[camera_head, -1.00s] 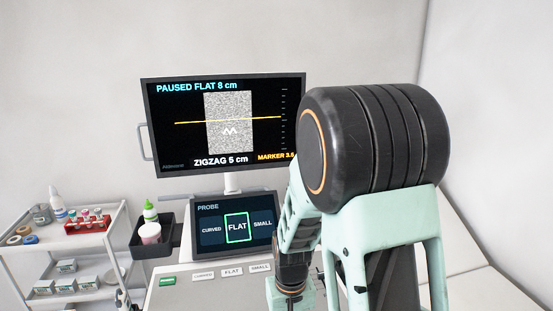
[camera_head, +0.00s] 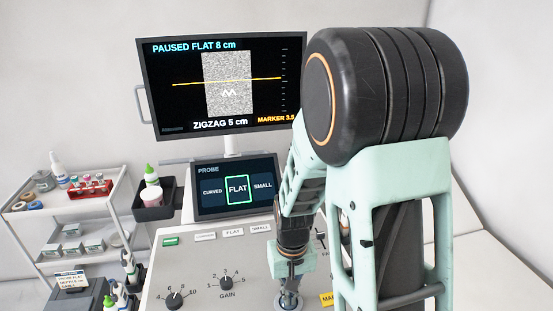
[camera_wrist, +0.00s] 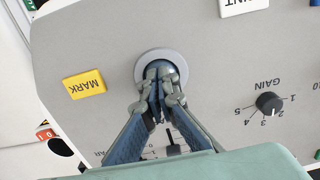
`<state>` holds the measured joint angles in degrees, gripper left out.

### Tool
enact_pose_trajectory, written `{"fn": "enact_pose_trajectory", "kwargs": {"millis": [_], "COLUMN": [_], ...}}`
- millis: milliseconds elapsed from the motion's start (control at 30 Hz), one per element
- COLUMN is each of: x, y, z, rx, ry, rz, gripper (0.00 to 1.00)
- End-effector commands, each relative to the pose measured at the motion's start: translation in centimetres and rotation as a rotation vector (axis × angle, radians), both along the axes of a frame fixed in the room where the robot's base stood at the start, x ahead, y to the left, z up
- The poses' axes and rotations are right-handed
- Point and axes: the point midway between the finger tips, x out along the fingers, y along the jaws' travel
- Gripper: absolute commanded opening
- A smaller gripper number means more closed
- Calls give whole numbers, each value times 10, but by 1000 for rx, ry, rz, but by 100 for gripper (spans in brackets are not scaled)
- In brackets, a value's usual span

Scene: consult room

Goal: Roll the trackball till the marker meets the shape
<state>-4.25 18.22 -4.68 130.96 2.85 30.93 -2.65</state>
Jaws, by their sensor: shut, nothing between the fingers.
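The monitor (camera_head: 160,100) reads PAUSED FLAT 8 cm and ZIGZAG 5 cm. Its orange marker line (camera_head: 190,84) lies above the small white zigzag shape (camera_head: 229,93) and does not meet it. In the wrist view, the trackball sits in a light grey round ring (camera_wrist: 141,69) on the console; my fingertips hide most of the ball. My gripper (camera_wrist: 161,70) is shut and empty, its tips over the ball, seemingly touching it. The head view also shows my gripper (camera_head: 289,300) low down.
The console (camera_head: 200,268) carries a yellow MARK key (camera_wrist: 84,85) beside the ring and a GAIN knob (camera_wrist: 268,102). A probe screen (camera_head: 236,186) shows FLAT framed in green. A supply trolley (camera_head: 75,205) stands at left.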

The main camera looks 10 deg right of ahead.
Motion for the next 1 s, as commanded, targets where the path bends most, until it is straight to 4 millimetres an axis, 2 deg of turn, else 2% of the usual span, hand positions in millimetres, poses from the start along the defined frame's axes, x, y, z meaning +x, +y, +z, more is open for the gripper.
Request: {"fn": "enact_pose_trajectory", "kwargs": {"millis": [467,1000], "x": [-2,-2], "y": [0,0], "z": [1,32], "rx": [0,0], "ry": [0,-2], "rz": [0,0], "gripper": [0,0]}}
